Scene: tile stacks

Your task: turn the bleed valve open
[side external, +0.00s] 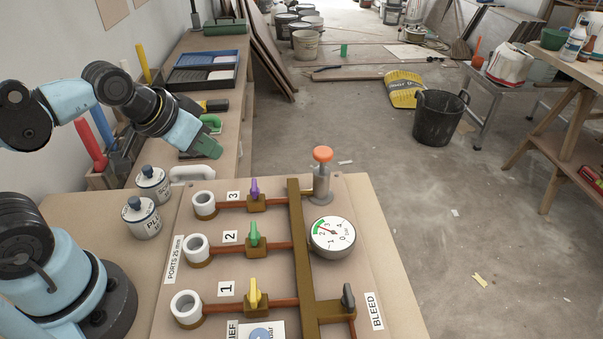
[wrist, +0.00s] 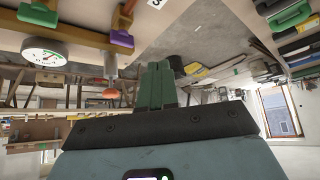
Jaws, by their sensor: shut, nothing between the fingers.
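The bleed valve (side external: 348,297) has a dark grey handle on a brass body at the front right of the board, beside the label BLEED (side external: 376,311). The handle stands upright in the side view. I cannot make it out in the wrist view. My gripper (side external: 212,150) is raised above the far left of the board, well away from the bleed valve. Its green fingers (wrist: 157,84) are shut and empty in the wrist view.
Purple (side external: 255,189), green (side external: 254,234) and yellow (side external: 254,293) valves sit on copper pipes beside white ports. A gauge (side external: 333,237) and an orange-topped plunger (side external: 323,155) stand near the brass manifold (side external: 301,250). Two jars (side external: 141,219) stand left.

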